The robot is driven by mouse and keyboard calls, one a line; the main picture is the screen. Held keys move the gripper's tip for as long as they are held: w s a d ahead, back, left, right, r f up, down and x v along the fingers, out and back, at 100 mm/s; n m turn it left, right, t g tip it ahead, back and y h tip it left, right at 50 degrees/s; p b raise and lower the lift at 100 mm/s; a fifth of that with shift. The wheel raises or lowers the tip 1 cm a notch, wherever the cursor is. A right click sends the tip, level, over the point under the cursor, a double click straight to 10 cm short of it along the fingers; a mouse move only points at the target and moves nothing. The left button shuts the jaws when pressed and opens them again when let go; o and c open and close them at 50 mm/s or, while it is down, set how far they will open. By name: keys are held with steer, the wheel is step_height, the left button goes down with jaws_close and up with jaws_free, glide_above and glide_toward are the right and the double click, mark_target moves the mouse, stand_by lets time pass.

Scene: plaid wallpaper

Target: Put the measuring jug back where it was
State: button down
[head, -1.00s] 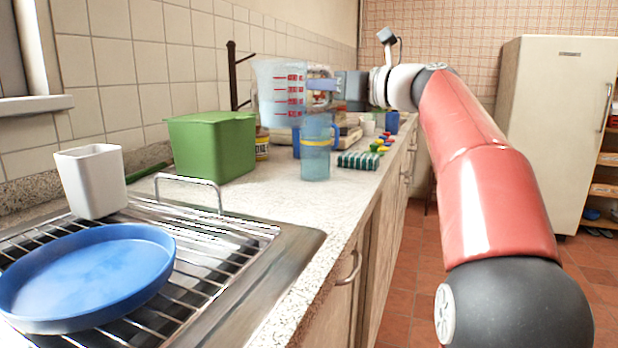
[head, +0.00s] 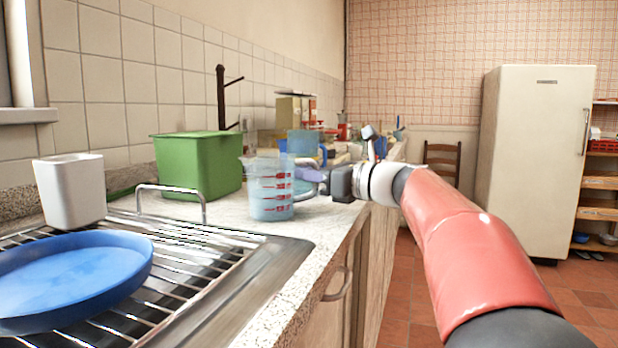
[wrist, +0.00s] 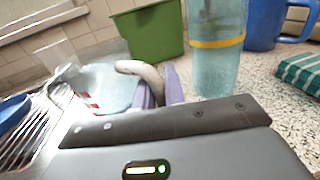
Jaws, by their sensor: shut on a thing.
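The measuring jug (head: 270,189) is clear with red markings and looks bluish inside. In the head view it is upright, low at the counter (head: 228,224); I cannot tell whether its base touches the surface. My gripper (head: 322,184) is at the jug's right side, shut on its handle. In the wrist view the jug (wrist: 108,88) is at left, and the pale fingers of my gripper (wrist: 160,88) close around its curved handle (wrist: 140,69).
A green tub (head: 197,166) stands behind the jug. A teal tumbler with a yellow band (wrist: 217,45) stands close beside my gripper. A blue mug (wrist: 265,25) and a striped green cloth (wrist: 300,68) are farther right. The drying rack (head: 170,262) holds a blue plate (head: 70,268) and a white cup (head: 72,190).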

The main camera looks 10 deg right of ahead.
steer(key=shift+r, duration=0.1)
steer(key=c, duration=1.5)
jaws_free()
steer(key=shift+o, duration=0.2)
steer(key=v, duration=1.2)
